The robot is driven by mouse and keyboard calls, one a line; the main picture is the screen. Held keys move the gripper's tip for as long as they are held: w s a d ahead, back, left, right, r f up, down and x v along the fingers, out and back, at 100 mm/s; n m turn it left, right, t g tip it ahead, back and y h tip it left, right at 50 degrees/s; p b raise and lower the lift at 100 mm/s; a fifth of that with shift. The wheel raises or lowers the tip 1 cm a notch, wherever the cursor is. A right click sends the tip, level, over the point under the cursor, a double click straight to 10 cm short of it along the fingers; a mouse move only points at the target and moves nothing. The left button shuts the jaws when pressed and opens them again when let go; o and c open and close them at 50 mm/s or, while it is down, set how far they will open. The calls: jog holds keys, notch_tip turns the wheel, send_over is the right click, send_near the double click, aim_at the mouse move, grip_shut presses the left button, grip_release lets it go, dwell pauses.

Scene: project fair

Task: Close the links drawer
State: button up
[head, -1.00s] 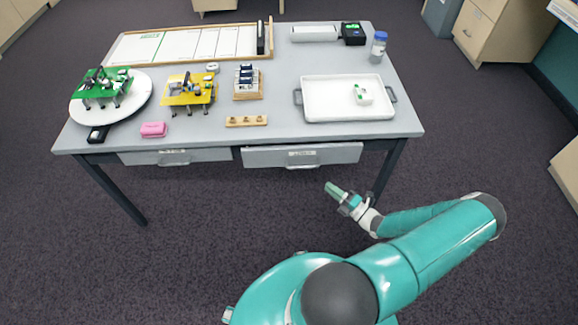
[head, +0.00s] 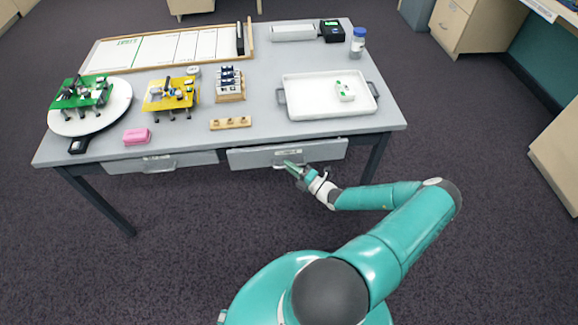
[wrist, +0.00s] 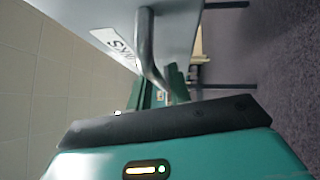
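The links drawer (head: 325,153) is the right one under the grey table, and its front stands out a little from the table edge. Its label (wrist: 115,45) shows sideways in the wrist view, and its metal bar handle (wrist: 149,45) runs down towards my fingers. My gripper (head: 292,168) is at this handle, just below the label in the head view. In the wrist view my teal fingers (wrist: 160,90) stand apart, with the handle's lower part at the gap between them. Whether they touch the handle is unclear.
A second drawer (head: 135,165) sits to the left, looking closed. On the table (head: 265,62) are a white tray (head: 310,109), a yellow model (head: 158,104), a green model (head: 68,101), a pink block (head: 136,137) and a wooden strip (head: 222,124). The table's right leg (head: 377,160) stands near my arm.

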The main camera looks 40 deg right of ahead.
aim_at(292, 159)
jog(key=shift+w, duration=0.35)
grip_shut()
jog(key=w+d, duration=0.2)
jog(key=w, duration=0.1)
jog(key=shift+w+d, duration=0.15)
jog(key=shift+w, duration=0.15)
jog(key=shift+w+d+r, duration=0.1)
jog(key=shift+w+d, duration=0.05)
grip_release()
jog(key=shift+w, duration=0.1)
jog(key=v, duration=1.4)
